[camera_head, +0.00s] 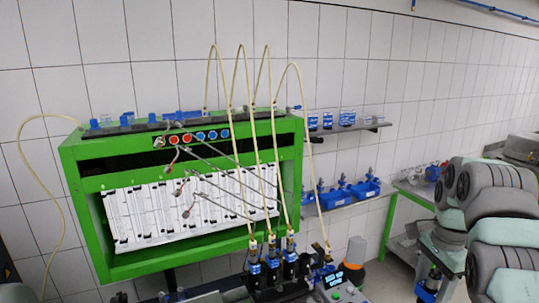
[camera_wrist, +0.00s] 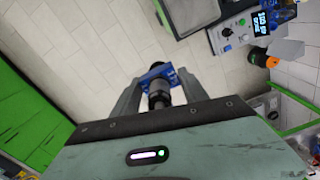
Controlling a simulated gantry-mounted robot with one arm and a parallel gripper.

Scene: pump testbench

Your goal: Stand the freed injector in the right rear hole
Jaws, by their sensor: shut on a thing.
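The injector (camera_wrist: 158,92), a dark cylinder with a blue part at its far end, is between the two fingers of my gripper (camera_wrist: 156,88) in the wrist view. The fingers are shut on it, and tiled floor shows beyond it. In the head view the injector (camera_head: 427,291) hangs below my arm at the lower right, well to the right of the bench. Several other injectors (camera_head: 272,268) stand upright in a row at the bottom centre, with pale hoses on their tops. I cannot make out the right rear hole in either view.
A green test cabinet (camera_head: 80,200) stands behind, with hoses arching up. Wall shelves (camera_head: 350,192) hold blue parts.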

